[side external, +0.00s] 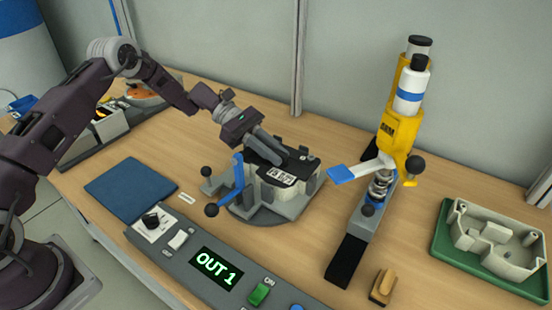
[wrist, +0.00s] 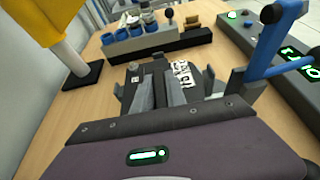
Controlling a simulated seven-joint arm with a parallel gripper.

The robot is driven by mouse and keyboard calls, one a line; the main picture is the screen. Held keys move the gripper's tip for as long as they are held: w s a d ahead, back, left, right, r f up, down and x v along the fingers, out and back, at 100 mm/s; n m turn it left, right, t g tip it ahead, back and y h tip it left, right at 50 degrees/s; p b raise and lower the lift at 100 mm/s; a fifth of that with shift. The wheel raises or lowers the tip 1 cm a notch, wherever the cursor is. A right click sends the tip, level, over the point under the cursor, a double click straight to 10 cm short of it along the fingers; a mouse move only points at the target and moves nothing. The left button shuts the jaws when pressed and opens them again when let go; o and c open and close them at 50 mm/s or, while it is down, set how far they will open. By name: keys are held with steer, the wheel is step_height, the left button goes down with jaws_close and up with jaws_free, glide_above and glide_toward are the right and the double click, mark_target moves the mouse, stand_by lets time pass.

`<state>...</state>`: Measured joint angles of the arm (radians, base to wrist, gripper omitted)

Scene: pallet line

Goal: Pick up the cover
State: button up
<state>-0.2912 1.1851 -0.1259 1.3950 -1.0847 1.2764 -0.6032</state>
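A pale housing with a dark top and a printed label (side external: 282,177) sits in the grey fixture (side external: 262,207) at the middle of the bench. Its label also shows in the wrist view (wrist: 182,74). I cannot tell for sure which part is the cover; the dark top (side external: 303,160) looks like a lid. My gripper (side external: 285,155) reaches down at a slant to this dark top. In the wrist view my two grey fingers (wrist: 157,94) stand apart with something dark between them. Whether they press on it is hidden.
A blue-handled clamp (side external: 238,182) stands close on the fixture's left. A yellow press (side external: 398,130) with a blue lever rises to the right. A green tray (side external: 460,262) holds an open cream shell. The blue mat (side external: 131,188) is bare.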

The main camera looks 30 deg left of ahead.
jaws_close()
steer(key=shift+r, duration=0.1)
